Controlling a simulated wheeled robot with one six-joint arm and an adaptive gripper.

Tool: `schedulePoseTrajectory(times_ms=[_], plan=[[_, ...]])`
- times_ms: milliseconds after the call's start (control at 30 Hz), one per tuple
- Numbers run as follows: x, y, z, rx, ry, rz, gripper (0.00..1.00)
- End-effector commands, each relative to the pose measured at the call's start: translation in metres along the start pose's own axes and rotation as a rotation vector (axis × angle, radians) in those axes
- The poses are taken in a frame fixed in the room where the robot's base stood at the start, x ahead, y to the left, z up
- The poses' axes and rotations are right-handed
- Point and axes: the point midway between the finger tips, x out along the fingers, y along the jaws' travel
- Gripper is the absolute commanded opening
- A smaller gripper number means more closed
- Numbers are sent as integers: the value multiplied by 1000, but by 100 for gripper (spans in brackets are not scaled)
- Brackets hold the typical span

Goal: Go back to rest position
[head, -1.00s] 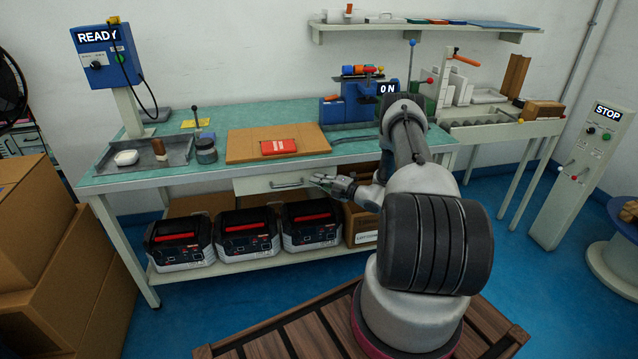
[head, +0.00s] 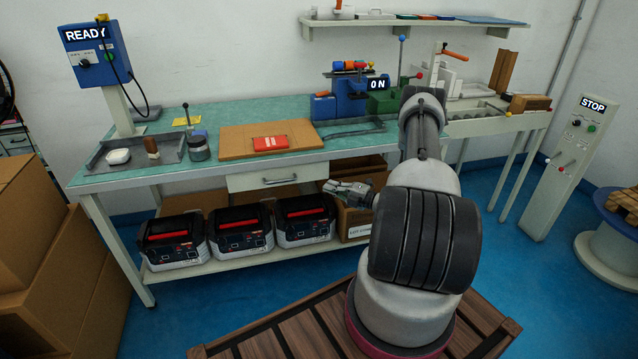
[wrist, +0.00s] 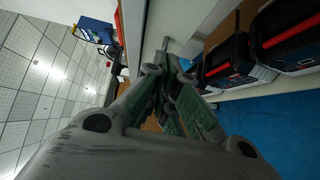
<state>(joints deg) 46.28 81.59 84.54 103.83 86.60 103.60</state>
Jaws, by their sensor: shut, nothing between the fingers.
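My gripper (head: 343,188) is shut and empty in the head view. It hangs in front of the workbench, below the tabletop edge and just right of the drawer (head: 276,177). The drawer under the top appears closed. In the wrist view my gripper (wrist: 166,68) fills the middle with its fingers together and nothing between them. My arm folds up over my base, with its upper part in front of the bench's right end.
The green workbench (head: 210,172) carries a wooden board (head: 235,140) with a red item (head: 270,143). Several black-and-red cased units (head: 240,232) sit on its lower shelf. Cardboard boxes (head: 35,240) stand at left. A STOP pedestal (head: 560,170) stands at right. Blue floor (head: 500,225) is clear between.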

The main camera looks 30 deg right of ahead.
Motion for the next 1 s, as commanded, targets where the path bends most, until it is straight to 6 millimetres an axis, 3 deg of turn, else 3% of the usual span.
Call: schedulePoseTrajectory(times_ms=[133, 367, 567, 767, 867, 1000], plan=[[-15, 0, 0, 1, 0, 1, 0], [-19, 0, 0, -6, 1, 0, 0], [-22, -10, -6, -213, 29, -36, 0], [-52, -41, -80, -502, 270, -116, 0], [-76, -28, -114, -705, 451, -112, 0], [-100, 6, -147, -976, 700, -56, 0]])
